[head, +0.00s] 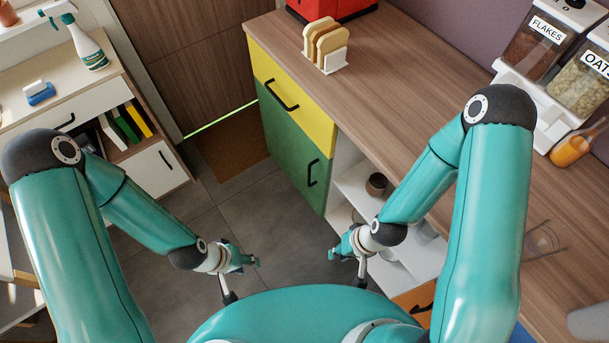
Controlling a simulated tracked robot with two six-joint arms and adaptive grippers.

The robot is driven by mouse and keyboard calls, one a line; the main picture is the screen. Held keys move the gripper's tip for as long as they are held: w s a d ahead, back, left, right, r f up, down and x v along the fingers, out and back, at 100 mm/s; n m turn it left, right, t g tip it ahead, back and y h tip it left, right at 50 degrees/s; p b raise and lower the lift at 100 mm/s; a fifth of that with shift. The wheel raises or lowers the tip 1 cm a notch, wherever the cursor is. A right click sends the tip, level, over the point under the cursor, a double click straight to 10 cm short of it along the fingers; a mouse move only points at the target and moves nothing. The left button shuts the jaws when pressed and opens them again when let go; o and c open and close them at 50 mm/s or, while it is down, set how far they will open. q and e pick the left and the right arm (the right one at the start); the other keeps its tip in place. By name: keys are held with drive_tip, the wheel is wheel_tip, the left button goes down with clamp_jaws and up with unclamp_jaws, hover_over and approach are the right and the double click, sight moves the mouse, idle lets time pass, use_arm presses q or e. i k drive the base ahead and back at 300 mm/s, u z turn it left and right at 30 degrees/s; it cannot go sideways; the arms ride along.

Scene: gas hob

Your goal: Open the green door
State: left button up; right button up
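The green door (291,148) is the lower front of a cabinet under the wooden counter, below a yellow drawer (290,88). It looks closed, and its black bar handle (312,172) stands upright near its right edge. My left gripper (244,280) is low over the floor, left of and nearer than the door, with its fingers spread and empty. My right gripper (346,268) is nearer than the door, in front of the open shelves, also spread and empty. Neither gripper touches the door or handle.
Open white shelves (354,187) holding a brown cup (376,184) adjoin the door's right side. The counter (400,110) carries a toast rack (326,47) and food dispensers (545,45). A white cabinet (160,168) stands left. Grey floor (225,215) before the door is clear.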

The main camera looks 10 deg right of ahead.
sight(288, 156)
drive_tip(key=u, duration=0.5)
drive_tip(key=k, duration=1.1)
drive_tip(key=u, duration=0.65)
drive_tip(key=i, duration=0.65)
drive_tip(key=z, duration=0.35)
